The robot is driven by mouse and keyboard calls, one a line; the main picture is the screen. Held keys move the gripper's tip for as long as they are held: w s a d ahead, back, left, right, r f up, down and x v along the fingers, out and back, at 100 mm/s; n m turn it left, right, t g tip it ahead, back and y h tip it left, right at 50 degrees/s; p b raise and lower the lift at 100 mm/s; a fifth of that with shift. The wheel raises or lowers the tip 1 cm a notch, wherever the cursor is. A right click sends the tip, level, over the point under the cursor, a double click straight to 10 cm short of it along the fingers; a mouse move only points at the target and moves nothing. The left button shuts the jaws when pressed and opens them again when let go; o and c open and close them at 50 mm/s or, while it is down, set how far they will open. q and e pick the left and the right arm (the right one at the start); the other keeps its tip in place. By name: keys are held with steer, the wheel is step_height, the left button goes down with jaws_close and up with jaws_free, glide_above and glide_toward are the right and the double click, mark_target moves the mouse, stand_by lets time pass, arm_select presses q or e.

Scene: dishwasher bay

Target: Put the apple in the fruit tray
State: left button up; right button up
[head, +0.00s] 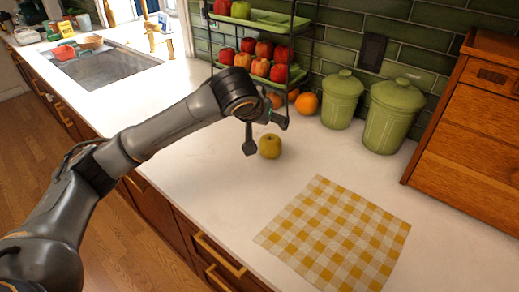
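A yellow-green apple (270,147) stands on the white counter, in front of the fruit rack. My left gripper (265,137) is just above and behind it, fingers spread. One finger hangs to the left of the apple and the other is toward the upper right. I cannot tell whether a finger touches it. The tiered rack holds green fruit trays: an upper tray (284,22) with a green and a red apple, and a middle tray (297,77) with several red apples. The arm partly hides the rack's lower left. My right gripper is not in view.
Oranges (306,104) sit at the rack's foot. Two green lidded canisters (342,99) (393,115) stand against the tiled wall, left of a wooden cabinet (475,130). A yellow checked cloth (335,235) lies at front right. A sink (105,68) is at far left. The counter around the apple is clear.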

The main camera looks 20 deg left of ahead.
mark_target(268, 140)
arm_select(q)
steer(key=shift+n+g, duration=0.5)
steer(key=shift+g, duration=0.2)
steer(key=w+f, duration=0.1)
steer(key=f, duration=0.1)
steer(key=w+f, duration=0.1)
steer(key=f, duration=0.2)
steer(key=w+f, duration=0.1)
steer(key=f, duration=0.2)
steer(key=shift+w+a+f+p, duration=0.1)
steer(key=shift+w+a+p, duration=0.1)
steer(key=shift+p, duration=0.1)
steer(key=shift+w+d+f, duration=0.15)
steer(key=shift+w+f, duration=0.1)
steer(key=shift+f, duration=0.25)
steer(key=p+x, duration=0.1)
steer(key=x, duration=0.3)
steer(key=shift+d+f, duration=0.2)
steer(key=shift+c, duration=0.5)
steer(key=shift+r, duration=0.1)
steer(key=c, duration=1.4)
